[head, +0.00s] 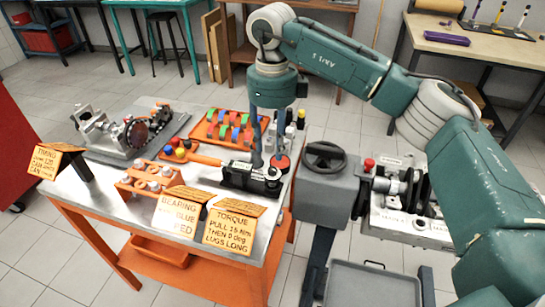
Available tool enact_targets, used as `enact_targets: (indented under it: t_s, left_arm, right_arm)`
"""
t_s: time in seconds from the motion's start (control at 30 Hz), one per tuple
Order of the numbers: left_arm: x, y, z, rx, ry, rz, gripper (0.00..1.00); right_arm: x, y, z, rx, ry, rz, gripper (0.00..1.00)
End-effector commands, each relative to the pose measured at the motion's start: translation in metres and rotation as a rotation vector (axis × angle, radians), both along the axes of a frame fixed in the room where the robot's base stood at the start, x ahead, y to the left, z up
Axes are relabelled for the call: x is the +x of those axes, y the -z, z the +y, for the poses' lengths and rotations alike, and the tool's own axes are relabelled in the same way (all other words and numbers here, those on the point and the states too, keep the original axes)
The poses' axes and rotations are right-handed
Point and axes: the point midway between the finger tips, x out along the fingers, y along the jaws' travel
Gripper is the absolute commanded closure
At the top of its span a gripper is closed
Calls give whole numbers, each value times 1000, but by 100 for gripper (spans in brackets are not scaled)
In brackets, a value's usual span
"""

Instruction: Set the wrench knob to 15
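The torque wrench has an orange handle (193,156) pointing left. Its black body lies in a black cradle (243,182) at the table's right end. A small light label is on top, too small to read. A dark knob-like end (272,173) with a grey top sits at the wrench's right end, just below my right fingertips. My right gripper (268,158) points straight down, its two fingers apart. Whether the fingers touch the knob is unclear. The knob's setting is not legible. My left gripper is not in view.
An orange-topped sign (232,230) reads torque, pull 15 Nm. Two similar signs stand to its left. A red round piece (281,162) is close by the right finger. An orange tray (225,132) of coloured parts lies behind. A grey stand with a black handwheel (325,157) is at right.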

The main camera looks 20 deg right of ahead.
Motion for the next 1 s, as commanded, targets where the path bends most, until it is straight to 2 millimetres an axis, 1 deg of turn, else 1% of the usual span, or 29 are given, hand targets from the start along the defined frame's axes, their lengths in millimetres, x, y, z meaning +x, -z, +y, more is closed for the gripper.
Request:
enact_targets:
  t_s: [0.03, 0.1, 0.2, 0.3, 0.4, 0.8, 0.87, 1.0]
  left_arm:
    - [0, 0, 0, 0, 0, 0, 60]
    - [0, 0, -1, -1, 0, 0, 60]
    - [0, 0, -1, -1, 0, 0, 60]
    - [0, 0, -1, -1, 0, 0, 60]
    - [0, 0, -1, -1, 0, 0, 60]
    - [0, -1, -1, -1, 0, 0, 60]
    - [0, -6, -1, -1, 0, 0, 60]
    - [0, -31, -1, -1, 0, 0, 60]
  right_arm:
    - [1, -11, 0, 0, 1, -4, 62]
    - [1, -23, 1, 1, 0, -3, 62]
    - [1, -36, 1, 0, 0, -1, 62]
    - [1, -42, 0, 1, 1, -1, 62]
    - [0, -45, 0, 1, 0, 1, 62]
    - [0, -46, 0, 1, 0, 1, 62]
    - [0, -51, 0, 0, 0, 0, 62]
    - [0, -76, 0, 1, 0, -1, 62]
